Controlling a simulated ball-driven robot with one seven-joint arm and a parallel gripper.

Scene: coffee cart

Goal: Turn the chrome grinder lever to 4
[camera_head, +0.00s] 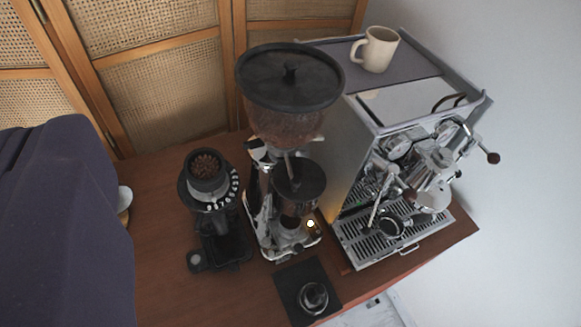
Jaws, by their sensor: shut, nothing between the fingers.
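The chrome grinder (262,215) stands in the middle of the wooden counter, with a large dark bean hopper (290,85) on top and a dark round container (299,180) at its front. Small bright parts show just under the hopper, but I cannot tell which of them is the lever. Its number scale and setting are too small or hidden to read. My gripper is not in the picture.
A black grinder (220,235) with white numerals around its collar stands close left of the chrome one. The espresso machine (350,180) stands close right, a cream mug (375,49) on top. A dark mat (290,280) with a metal piece lies in front. Cane screens stand behind.

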